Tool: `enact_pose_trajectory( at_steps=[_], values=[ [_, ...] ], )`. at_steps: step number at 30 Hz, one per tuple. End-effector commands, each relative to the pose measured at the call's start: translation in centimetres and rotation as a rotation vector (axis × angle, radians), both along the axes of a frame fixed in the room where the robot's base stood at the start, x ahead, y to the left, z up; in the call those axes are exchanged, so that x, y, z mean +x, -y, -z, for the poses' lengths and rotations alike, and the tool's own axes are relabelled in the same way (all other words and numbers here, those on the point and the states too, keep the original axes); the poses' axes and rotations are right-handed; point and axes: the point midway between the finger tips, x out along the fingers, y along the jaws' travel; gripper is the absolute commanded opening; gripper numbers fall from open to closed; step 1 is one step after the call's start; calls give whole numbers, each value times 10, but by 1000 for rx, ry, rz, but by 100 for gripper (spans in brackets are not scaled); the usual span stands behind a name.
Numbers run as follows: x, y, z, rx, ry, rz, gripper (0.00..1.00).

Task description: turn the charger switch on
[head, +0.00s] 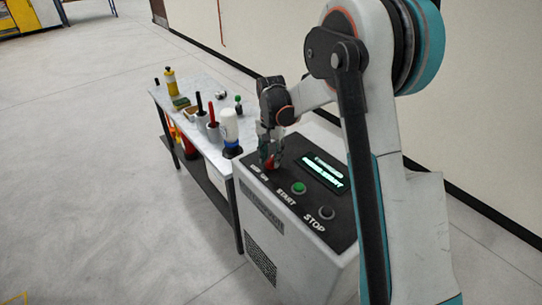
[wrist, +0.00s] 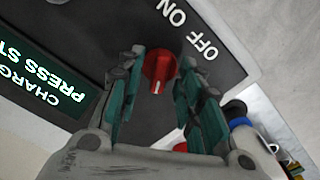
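The charger's red rotary switch (head: 270,163) is at the near left end of the dark top panel, beside the OFF and ON labels. In the wrist view the red switch (wrist: 159,66) shows between my fingertips, its white mark toward the bottom of the picture. My gripper (head: 268,147) points down at the switch. In the wrist view my gripper (wrist: 160,68) is open, one teal-padded finger on each side of the switch, with small gaps seemingly left. The charger display (head: 322,174) is lit green; in the wrist view its text (wrist: 50,75) reads "CHARG… PRESS ST…", partly cut off.
A green START button (head: 298,187) and a dark STOP button (head: 326,212) sit on the same panel. A workbench (head: 200,90) with bottles, including a white one (head: 230,128), stands beside the charger. A wall is behind; open floor (head: 100,180) is at left.

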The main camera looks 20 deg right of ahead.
Motion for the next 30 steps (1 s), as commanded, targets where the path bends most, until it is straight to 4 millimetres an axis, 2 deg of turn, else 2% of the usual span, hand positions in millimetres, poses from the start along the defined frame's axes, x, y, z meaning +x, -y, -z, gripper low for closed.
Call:
enact_pose_trajectory(
  at_steps=[4,7,15,21,25,30],
  values=[
    [0,0,-6,0,0,0,33],
    [0,0,-19,0,0,0,33],
    [0,0,-74,0,0,0,33],
    [0,0,-105,0,0,0,33],
    [0,0,-116,0,0,0,33],
    [0,0,-120,0,0,0,33]
  ],
)
